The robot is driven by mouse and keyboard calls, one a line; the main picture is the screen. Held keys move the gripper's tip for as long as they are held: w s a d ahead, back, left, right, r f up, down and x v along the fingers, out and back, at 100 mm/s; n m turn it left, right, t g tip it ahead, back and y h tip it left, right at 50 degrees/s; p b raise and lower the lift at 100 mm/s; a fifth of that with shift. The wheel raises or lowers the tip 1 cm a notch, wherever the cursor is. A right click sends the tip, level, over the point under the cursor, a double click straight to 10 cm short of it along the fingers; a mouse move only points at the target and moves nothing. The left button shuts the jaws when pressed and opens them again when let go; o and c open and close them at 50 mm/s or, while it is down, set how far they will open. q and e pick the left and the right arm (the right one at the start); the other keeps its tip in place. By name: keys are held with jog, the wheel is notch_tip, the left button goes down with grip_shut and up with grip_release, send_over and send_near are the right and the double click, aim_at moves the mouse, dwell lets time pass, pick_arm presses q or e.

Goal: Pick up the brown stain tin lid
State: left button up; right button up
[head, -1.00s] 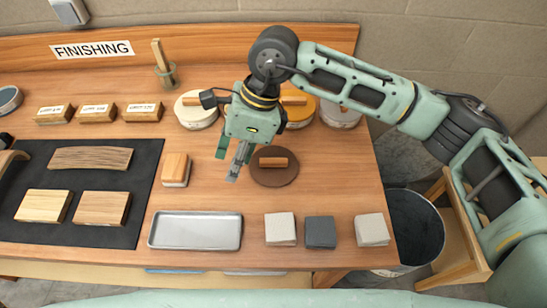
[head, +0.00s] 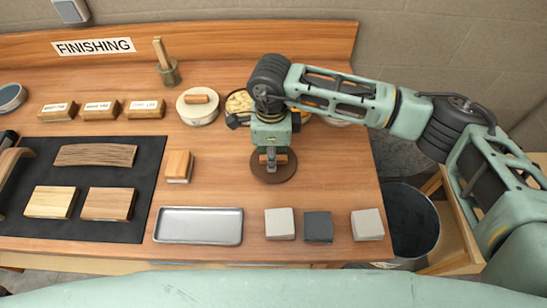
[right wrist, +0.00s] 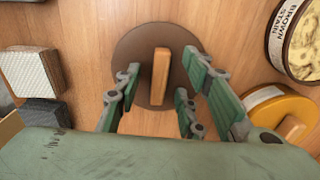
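The brown stain tin lid (head: 289,172) is a round brown disc with a wooden bar handle, lying flat on the bench in the head view. In the right wrist view the lid (right wrist: 128,50) and its handle (right wrist: 160,75) show clearly. My right gripper (head: 271,160) is right above the lid and hides part of it. In the right wrist view its fingers (right wrist: 158,86) are open, one pair on each side of the handle, with gaps to it. The open tin labelled BROWN STAIN (right wrist: 283,38) stands beside it. My left gripper is not in view.
A lidded pale tin (head: 198,107) and an orange-lidded tin (right wrist: 277,107) stand behind. A sanding block (head: 179,167), metal tray (head: 198,226) and several square pads (head: 318,227) surround the lid. A dark mat (head: 125,170) lies left. The bench right of the lid is clear.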

jog(key=shift+c, duration=0.4)
grip_shut()
jog(key=shift+r, duration=0.1)
